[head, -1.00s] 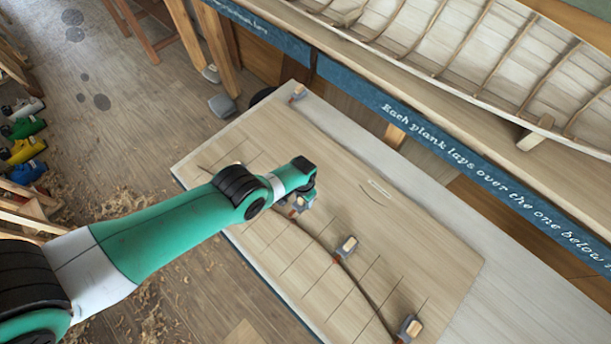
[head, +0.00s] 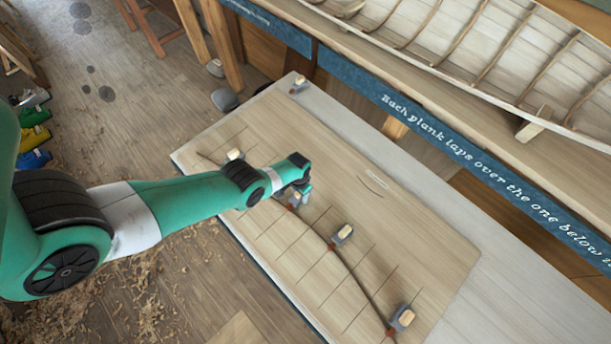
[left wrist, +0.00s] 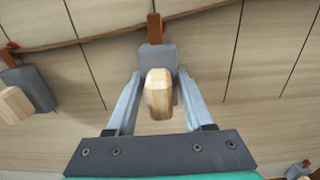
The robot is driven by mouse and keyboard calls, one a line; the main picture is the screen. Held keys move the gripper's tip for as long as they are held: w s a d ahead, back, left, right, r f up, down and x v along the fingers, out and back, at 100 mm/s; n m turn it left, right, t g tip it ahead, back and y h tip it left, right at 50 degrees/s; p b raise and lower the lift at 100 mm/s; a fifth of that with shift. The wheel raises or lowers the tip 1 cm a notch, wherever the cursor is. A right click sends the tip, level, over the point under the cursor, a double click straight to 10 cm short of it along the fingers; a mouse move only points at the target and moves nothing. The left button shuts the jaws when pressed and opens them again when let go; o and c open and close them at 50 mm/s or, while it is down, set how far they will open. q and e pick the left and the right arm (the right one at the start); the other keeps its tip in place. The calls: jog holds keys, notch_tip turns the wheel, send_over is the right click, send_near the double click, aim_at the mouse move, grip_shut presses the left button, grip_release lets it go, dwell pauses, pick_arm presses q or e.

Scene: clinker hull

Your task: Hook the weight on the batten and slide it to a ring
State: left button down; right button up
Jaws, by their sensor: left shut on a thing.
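My left gripper (head: 304,194) is shut on a weight (head: 294,201) over the drawn board. In the left wrist view, the fingers (left wrist: 155,82) flank this weight's grey body and pale wooden knob (left wrist: 159,92). Its orange-brown hook (left wrist: 154,27) points away from me and meets the batten (left wrist: 100,38) in the picture; I cannot tell whether it is seated over it. In the head view the batten (head: 358,282) is a thin dark strip curving across the board. My right gripper is not in view.
Other weights stand along the batten: one farther left (head: 234,155), one nearer right (head: 343,234) and one at lower right (head: 402,318). Another weight (head: 299,85) sits at the board's far corner. The ribbed hull (head: 480,50) lies behind. The board's (head: 420,240) right part is clear.

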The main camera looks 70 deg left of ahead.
pick_arm(q)
jog(key=shift+w+f+b, duration=0.15)
jog(key=shift+f+b, duration=0.45)
dwell(0.7)
dwell(0.5)
jog(key=shift+w+a, duration=0.15)
jog(key=shift+w, duration=0.1)
jog(key=shift+f+b, duration=0.15)
jog(key=shift+b, duration=0.25)
dwell(0.5)
jog(key=shift+c, duration=2.2)
grip_release()
jog(key=shift+o, duration=1.2)
